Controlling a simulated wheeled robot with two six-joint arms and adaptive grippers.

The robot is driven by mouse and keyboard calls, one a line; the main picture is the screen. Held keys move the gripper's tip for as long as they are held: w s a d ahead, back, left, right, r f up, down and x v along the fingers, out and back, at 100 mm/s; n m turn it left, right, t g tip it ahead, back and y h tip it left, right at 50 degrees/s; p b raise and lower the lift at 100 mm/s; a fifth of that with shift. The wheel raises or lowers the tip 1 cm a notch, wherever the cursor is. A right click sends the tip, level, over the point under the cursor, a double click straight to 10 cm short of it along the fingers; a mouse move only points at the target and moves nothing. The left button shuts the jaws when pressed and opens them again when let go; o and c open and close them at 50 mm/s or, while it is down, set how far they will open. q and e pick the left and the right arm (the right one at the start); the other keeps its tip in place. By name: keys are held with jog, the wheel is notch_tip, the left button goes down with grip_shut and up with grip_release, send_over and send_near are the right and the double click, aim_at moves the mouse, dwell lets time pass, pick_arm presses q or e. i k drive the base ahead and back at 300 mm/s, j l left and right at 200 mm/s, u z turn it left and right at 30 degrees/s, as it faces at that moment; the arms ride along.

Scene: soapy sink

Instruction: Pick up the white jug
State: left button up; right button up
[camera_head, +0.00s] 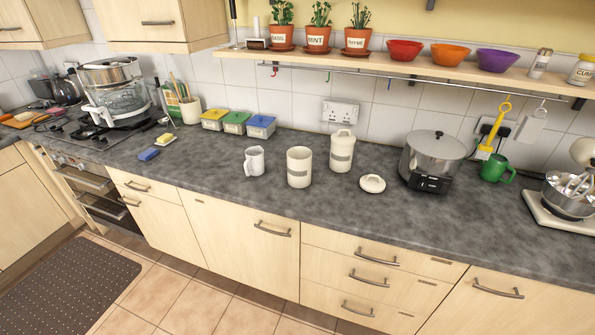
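A small white jug (254,161) stands upright on the dark grey worktop, left of the middle. To its right is a cream canister without a lid (299,167), with a grey band. Neither of my grippers shows in the head view, so nothing is seen touching the jug. The jug is in clear sight, with bare worktop around it.
A lidded canister (342,151) and a loose lid (372,184) stand right of the jug, then a slow cooker (432,158). Colored tubs (236,122) stand behind left; a blue sponge (149,154) lies left. A shelf (400,66) overhangs the back. The worktop's front is free.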

aim_at(254, 164)
jog(key=i+j+z, duration=0.15)
jog(key=j+z, duration=0.15)
jog(key=z, duration=0.15)
jog(key=j+z, duration=0.3)
jog(key=z, duration=0.15)
jog(key=i+j+z, duration=0.1)
jog(key=j+z, duration=0.35)
jog(key=l, duration=0.1)
